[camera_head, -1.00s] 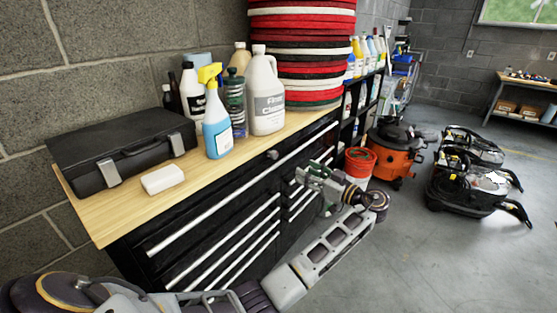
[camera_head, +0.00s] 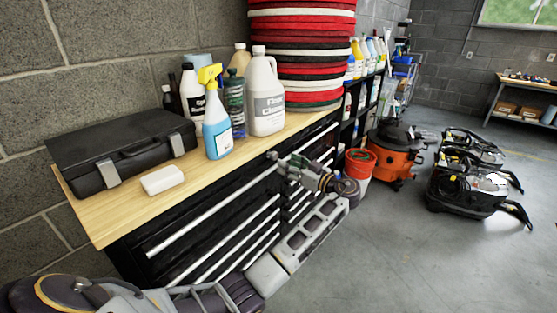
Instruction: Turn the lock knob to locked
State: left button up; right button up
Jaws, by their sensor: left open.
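The lock knob (camera_head: 272,155) is a small dark knob high on the front of the black tool cabinet (camera_head: 135,258), just below the wooden top. My left gripper (camera_head: 285,161) is right beside the knob, on its right, with its fingers pointing at it. The gripper is open. I cannot tell whether its fingertips touch the knob or reach around it. The knob is small, so its turned position is not clear. My right gripper is not in view.
On the wooden top (camera_head: 112,226) are a black case (camera_head: 115,150), a white block (camera_head: 162,180), a blue spray bottle (camera_head: 217,135), a white jug (camera_head: 265,98) and stacked red pads (camera_head: 302,55). An orange vacuum (camera_head: 392,155) and black machines (camera_head: 470,185) stand on the floor at right.

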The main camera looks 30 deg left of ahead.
aim_at(276, 157)
pick_arm(q)
jog(key=x, duration=0.3)
jog(key=shift+a, duration=0.25)
jog(key=shift+x, duration=1.05)
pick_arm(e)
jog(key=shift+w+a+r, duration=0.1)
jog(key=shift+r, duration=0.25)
pick_arm(q)
jog(key=shift+c, duration=0.5)
jog(key=c, duration=0.9)
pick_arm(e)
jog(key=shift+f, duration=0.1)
